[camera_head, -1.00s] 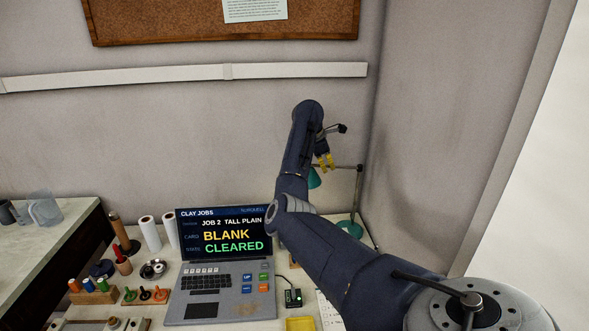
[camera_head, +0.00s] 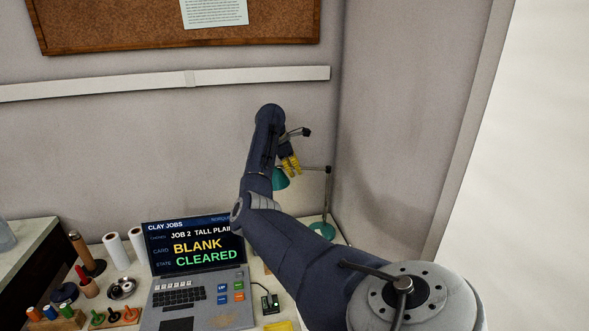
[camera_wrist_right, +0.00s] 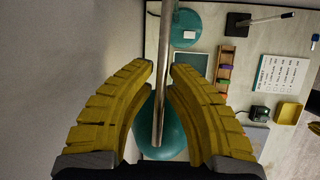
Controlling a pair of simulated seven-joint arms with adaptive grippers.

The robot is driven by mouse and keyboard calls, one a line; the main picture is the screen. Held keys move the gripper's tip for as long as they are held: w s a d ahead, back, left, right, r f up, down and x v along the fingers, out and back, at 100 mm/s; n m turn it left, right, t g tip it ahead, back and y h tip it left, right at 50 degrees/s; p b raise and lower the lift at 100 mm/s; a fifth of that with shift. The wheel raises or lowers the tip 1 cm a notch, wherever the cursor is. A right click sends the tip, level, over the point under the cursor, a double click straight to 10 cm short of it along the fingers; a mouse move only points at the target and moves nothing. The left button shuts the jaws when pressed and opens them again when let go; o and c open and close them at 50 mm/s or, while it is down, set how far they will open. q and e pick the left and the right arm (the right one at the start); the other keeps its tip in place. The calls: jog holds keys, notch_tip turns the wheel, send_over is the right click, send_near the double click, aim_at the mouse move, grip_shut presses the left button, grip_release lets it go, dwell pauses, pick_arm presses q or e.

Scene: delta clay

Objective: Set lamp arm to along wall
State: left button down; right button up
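The desk lamp has a teal base (camera_head: 322,229), an upright post (camera_head: 328,200), a thin horizontal lamp arm (camera_head: 316,168) and a teal shade (camera_head: 280,181) at its left end. My right gripper (camera_head: 294,170), with yellow ribbed fingers, is at the lamp arm near the shade. In the right wrist view, the metal lamp arm (camera_wrist_right: 164,85) passes between the open fingertips (camera_wrist_right: 162,68), close to the right one; contact is unclear. The shade (camera_wrist_right: 160,130) shows beyond the fingers. My own right arm hides part of the desk. My left gripper is out of view.
The back wall (camera_head: 200,150) and right side wall (camera_head: 400,130) meet in a corner behind the lamp. A laptop (camera_head: 200,270), paper rolls (camera_head: 117,252) and stamp-like tools (camera_head: 115,316) stand on the desk to the left. A yellow tray (camera_wrist_right: 288,113) shows in the wrist view.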

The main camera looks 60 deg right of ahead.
jog(key=o, duration=0.4)
jog(key=shift+r, duration=0.2)
jog(key=v, duration=1.2)
jog(key=shift+f, duration=0.1)
